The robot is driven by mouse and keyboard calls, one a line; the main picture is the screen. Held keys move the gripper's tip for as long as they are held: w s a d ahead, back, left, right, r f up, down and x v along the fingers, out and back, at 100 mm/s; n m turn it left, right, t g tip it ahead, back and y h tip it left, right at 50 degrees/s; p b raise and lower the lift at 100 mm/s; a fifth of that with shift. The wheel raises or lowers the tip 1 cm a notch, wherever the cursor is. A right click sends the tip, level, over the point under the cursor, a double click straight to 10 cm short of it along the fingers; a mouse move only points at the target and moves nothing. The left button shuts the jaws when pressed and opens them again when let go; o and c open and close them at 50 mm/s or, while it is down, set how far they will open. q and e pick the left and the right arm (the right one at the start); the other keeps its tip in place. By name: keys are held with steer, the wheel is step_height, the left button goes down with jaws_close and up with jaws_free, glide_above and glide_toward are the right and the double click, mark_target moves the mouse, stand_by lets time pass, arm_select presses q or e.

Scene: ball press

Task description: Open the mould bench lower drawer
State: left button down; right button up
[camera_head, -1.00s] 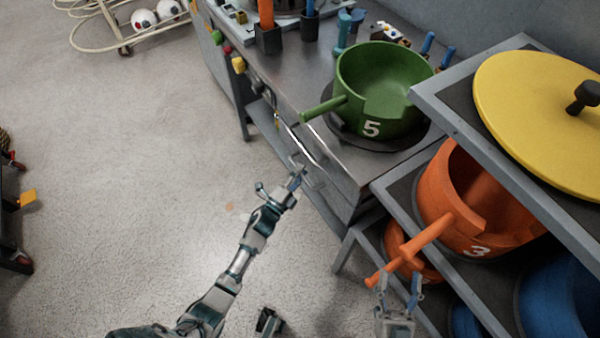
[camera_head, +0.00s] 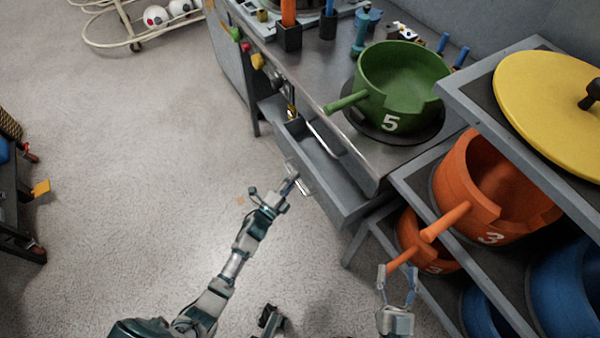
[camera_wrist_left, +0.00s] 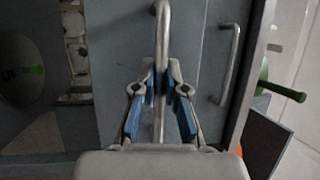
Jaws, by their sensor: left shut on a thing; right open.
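The mould bench (camera_head: 330,75) is grey metal, with a lower drawer (camera_head: 322,190) standing partly pulled out and its inside showing. My left gripper (camera_head: 288,185) is at the drawer's front, shut on its handle. In the left wrist view the grey handle bar (camera_wrist_left: 162,35) runs between the blue-padded fingers (camera_wrist_left: 160,110), against a grey front. A second bar handle (camera_wrist_left: 231,62) shows to the right, clear of the fingers. My right gripper (camera_head: 397,272) is open and empty in front of the lower rack shelf, by an orange pot handle.
A green pot (camera_head: 385,90) marked 5 sits on the bench top, its handle overhanging the front. A rack (camera_head: 410,190) at the right holds orange pots (camera_head: 455,195), blue pots and a yellow lid (camera_head: 555,100). The floor (camera_head: 150,180) left of the drawer is clear.

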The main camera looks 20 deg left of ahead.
arm_select(q)
steer(key=s+a+p, duration=0.2)
steer(key=s+a, duration=0.5)
steer(key=s, duration=0.3)
steer(key=s+a+p, duration=0.2)
steer(key=s+a, duration=0.6)
steer(key=s, duration=0.2)
steer(key=shift+s+f, duration=0.3)
arm_select(e)
step_height(320, 180, down, 10)
steer(key=s+d+g+h, duration=0.2)
steer(key=s+g, duration=0.1)
steer(key=g, duration=0.5)
steer(key=shift+d+f+g, duration=0.2)
steer(key=shift+f+g, duration=0.05)
steer(key=shift+g, duration=0.05)
arm_select(q)
steer(key=c, duration=1.2)
jaws_free()
steer(key=shift+w+r, duration=0.1)
steer(key=shift+a, duration=0.1)
steer(key=v, duration=1.2)
